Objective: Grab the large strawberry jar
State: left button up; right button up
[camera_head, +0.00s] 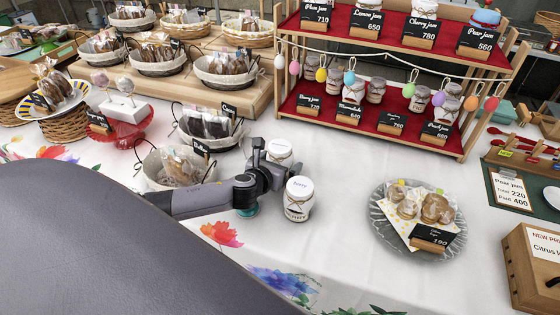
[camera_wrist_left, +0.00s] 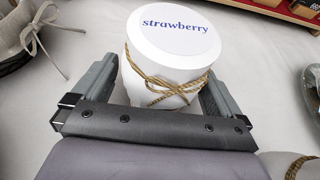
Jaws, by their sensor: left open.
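The large strawberry jar (camera_wrist_left: 172,45) has a white lid reading "strawberry" and twine tied round its neck. In the left wrist view it stands between the two fingers of my left gripper (camera_wrist_left: 160,90), which is open around it. In the head view the jar (camera_head: 279,149) is partly hidden behind my left gripper (camera_head: 268,172). A second large white-lidded jar (camera_head: 298,203) stands just in front of the gripper, its lid text too small to read surely. Its edge also shows at the lower right of the left wrist view (camera_wrist_left: 292,168). My right gripper is not in view.
A cloth-lined basket of baked goods (camera_head: 152,178) is close on the left. A glass plate of treats (camera_head: 385,232) lies to the right. A red-shelved stand (camera_head: 420,140) of smaller jars is behind. White tablecloth is clear between the jars and plate.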

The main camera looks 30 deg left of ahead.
pick_arm(q)
jog(key=shift+w+f, duration=0.1)
jog(key=shift+w, duration=0.2)
jog(key=c, duration=1.4)
